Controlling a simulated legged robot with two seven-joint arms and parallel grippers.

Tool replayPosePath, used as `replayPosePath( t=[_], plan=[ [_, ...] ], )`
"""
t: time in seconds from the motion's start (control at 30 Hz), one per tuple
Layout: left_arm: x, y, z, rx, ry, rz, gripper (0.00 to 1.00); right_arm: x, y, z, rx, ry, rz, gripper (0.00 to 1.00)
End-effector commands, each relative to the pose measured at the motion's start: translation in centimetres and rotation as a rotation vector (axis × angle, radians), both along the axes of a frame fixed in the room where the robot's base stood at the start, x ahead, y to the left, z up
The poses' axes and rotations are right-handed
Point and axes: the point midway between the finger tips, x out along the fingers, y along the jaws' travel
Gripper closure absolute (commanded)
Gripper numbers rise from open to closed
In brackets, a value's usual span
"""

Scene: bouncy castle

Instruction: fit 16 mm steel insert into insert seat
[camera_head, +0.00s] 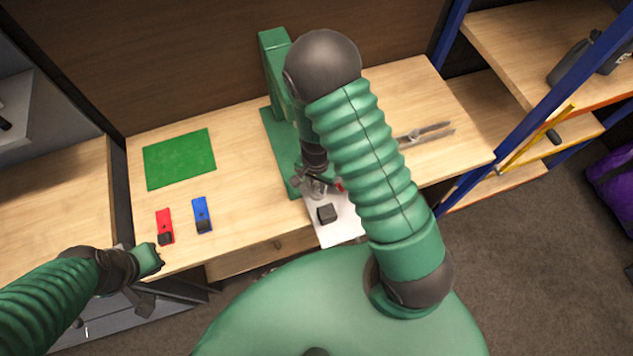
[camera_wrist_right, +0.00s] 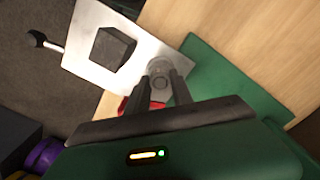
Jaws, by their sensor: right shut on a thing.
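My right gripper (camera_head: 317,188) is at the foot of the green press (camera_head: 278,140), beside a white plate. In the right wrist view its two dark fingers (camera_wrist_right: 160,92) are shut on a small grey round metal piece (camera_wrist_right: 158,68), which looks like the steel insert. Its size cannot be read. A dark block (camera_head: 327,214) sits on the white plate (camera_head: 333,234); it also shows in the wrist view (camera_wrist_right: 111,49). I cannot make out the insert seat for certain. My left gripper (camera_head: 147,282) is near the bench's front left corner, its fingers unclear.
A red item (camera_head: 164,227) and a blue item (camera_head: 202,216) lie on the bench left of the press. A green mat (camera_head: 180,158) lies behind them. A grey metal tool (camera_head: 425,133) lies to the right. Blue shelf posts (camera_head: 468,184) stand at the right edge.

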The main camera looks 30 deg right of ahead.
Motion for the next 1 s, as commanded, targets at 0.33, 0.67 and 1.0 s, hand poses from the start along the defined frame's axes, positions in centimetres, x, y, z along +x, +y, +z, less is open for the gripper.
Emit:
replayPosePath(
  t=[0.33,0.67,1.0],
  plan=[
    [0.0,0.0,0.0,0.000,0.000,0.000,1.00,0.0,0.0,-0.1,0.001,-0.001,0.000,0.67],
    [0.0,0.0,0.0,0.000,0.000,0.000,1.00,0.0,0.0,-0.1,0.000,0.000,0.000,0.47],
    [0.0,0.0,0.3,0.000,0.000,0.000,1.00,0.2,0.1,3.3,0.000,-0.006,0.003,0.47]
  ],
)
